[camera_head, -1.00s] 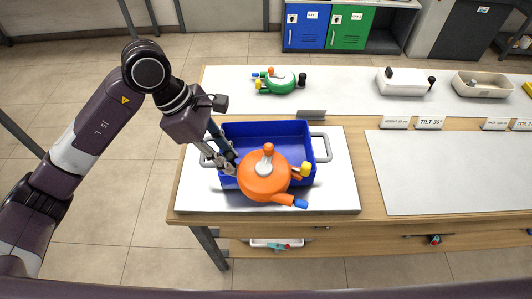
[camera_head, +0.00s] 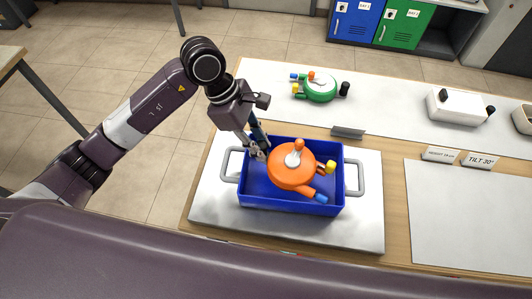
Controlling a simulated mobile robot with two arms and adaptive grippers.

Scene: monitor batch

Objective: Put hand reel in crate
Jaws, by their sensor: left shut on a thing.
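The orange hand reel (camera_head: 287,178) has a grey hub with an orange knob, a yellow end and a blue end. It shows inside the outline of the blue crate (camera_head: 290,205), near the crate's middle. I cannot tell whether it touches the crate floor. The crate has grey handles at both sides and sits on a white mat (camera_head: 363,220). My left gripper (camera_head: 259,153) reaches over the crate's back left wall and is shut on the reel's left edge. The fingertips are partly hidden. My right gripper is not in view.
A green reel (camera_head: 319,88) lies on the white strip behind the crate. A white box (camera_head: 458,107) and a pale tray stand at the right. Small signs, one reading "TILT 30°" (camera_head: 480,160), stand behind an empty white mat (camera_head: 465,220). Lockers (camera_head: 404,22) stand behind.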

